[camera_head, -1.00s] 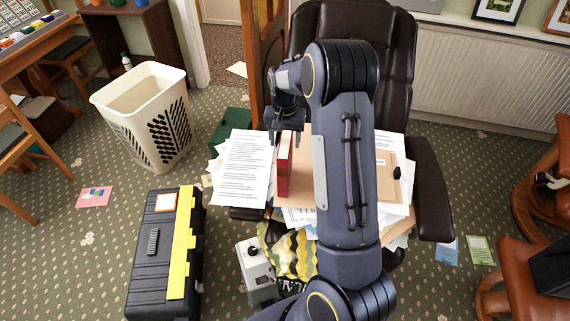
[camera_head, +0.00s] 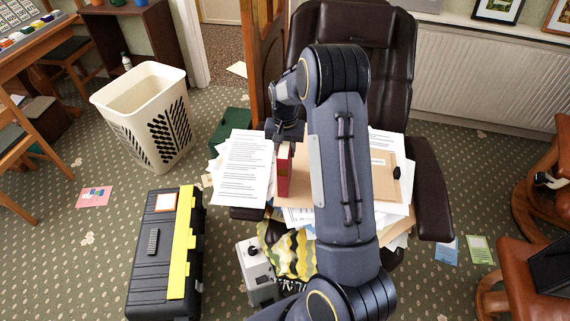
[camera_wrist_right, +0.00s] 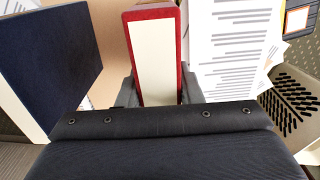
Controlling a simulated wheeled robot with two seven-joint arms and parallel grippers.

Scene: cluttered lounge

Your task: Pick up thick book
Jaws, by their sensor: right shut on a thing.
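The thick book (camera_head: 283,180) has a red cover and pale pages. It stands upright among the papers on the seat of the dark leather armchair. My right gripper (camera_head: 285,140) reaches down over its top end and is shut on it. In the right wrist view the thick book (camera_wrist_right: 155,50) sits between the gripper's fingers (camera_wrist_right: 157,92), page edges facing the camera. My arm hides part of the seat to the right of the book. My left gripper is not in view.
Loose papers (camera_head: 244,165) and a brown folder (camera_head: 384,180) cover the armchair (camera_head: 432,190). A dark blue book (camera_wrist_right: 50,65) shows beside the red one in the wrist view. A white basket (camera_head: 125,110) and a black toolbox (camera_head: 150,270) stand on the floor at left.

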